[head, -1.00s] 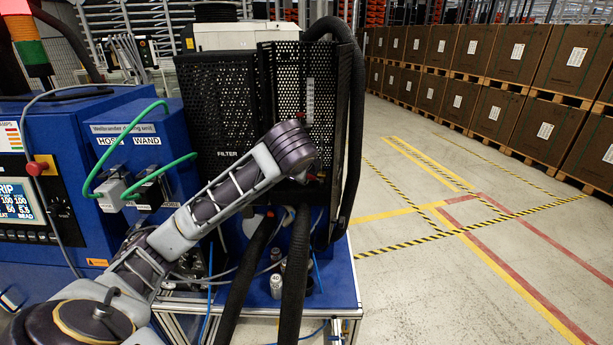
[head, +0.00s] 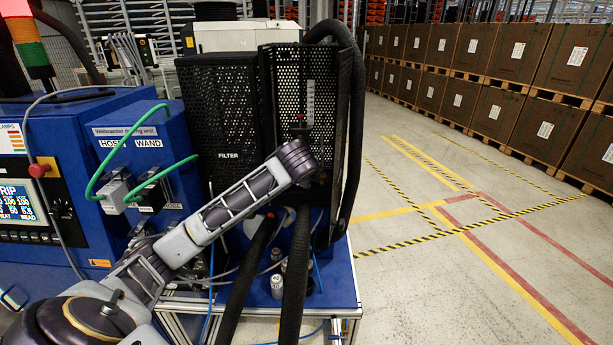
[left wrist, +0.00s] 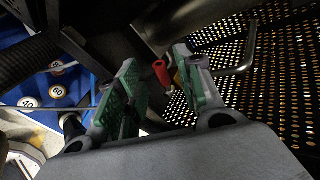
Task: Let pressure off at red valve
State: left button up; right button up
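The red valve handle (left wrist: 160,73) is a small red lever end in the left wrist view, attached to dark metal pipework. My left gripper (left wrist: 157,62) has green-padded fingers spread apart. The red handle shows in the gap between the fingertips, with no visible contact; whether it is between them or just beyond I cannot tell. In the head view my left arm reaches from the lower left to the black perforated cage (head: 218,120), and its wrist hides the fingers. My right gripper is out of view.
Perforated metal (left wrist: 275,90) and a bent pipe lie close to the right finger. Thick black hoses (head: 295,280) hang in front of the cage. Small numbered cans (head: 277,286) stand on the blue bench (head: 340,290). The floor to the right is open.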

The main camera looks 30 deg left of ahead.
pick_arm(q)
jog(key=shift+p+x, duration=0.3)
jog(key=shift+x, duration=1.8)
jog(key=shift+c, duration=0.2)
grip_shut()
